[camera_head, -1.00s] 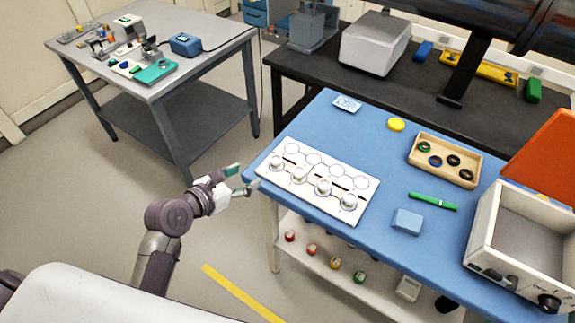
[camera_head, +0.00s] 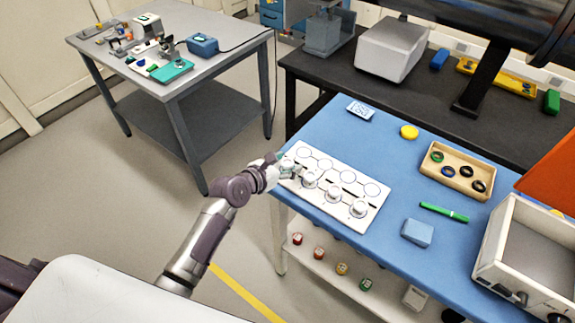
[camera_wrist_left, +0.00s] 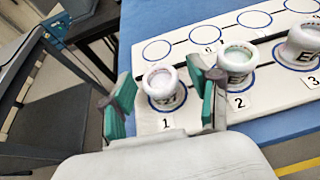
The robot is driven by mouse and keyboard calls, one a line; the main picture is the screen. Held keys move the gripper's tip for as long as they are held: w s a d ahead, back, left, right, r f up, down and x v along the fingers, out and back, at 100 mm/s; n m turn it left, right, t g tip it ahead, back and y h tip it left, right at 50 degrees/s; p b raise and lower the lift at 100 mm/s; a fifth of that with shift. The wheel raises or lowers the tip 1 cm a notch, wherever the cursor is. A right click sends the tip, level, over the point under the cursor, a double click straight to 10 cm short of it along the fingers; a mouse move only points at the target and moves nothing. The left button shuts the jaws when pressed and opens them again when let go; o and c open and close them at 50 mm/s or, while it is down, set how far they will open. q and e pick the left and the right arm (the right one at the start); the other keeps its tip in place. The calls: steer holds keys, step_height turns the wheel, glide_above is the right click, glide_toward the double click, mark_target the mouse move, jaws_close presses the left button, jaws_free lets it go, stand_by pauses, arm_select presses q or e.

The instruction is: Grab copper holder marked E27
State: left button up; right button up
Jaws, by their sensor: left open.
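A white board (camera_head: 350,216) on the blue table carries a row of pale, round-topped holders, with empty circles behind them. In the left wrist view, the holder at number 1 (camera_wrist_left: 162,86) has a small mark that seems to end in 27; its first letter is unclear. The holders at number 2 (camera_wrist_left: 236,62) and number 3 (camera_wrist_left: 302,42) have marks I cannot read fully. None looks clearly copper. My left gripper (camera_head: 284,166) is at the board's left end. Its open green-padded fingers (camera_wrist_left: 161,92) stand on either side of holder 1, without visibly gripping it.
A wooden tray (camera_head: 437,174) with dark rings, a green pen (camera_head: 444,212), a blue block (camera_head: 417,232) and a yellow disc (camera_head: 409,132) lie on the blue table. A white open box (camera_head: 500,275) stands at its right. Colourful small items sit on the shelf below.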

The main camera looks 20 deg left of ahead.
arm_select(q)
steer(key=shift+w+d+f, duration=0.1)
steer(key=shift+w+f, duration=0.05)
steer(key=shift+w, duration=0.1)
jaws_close()
stand_by(0.3)
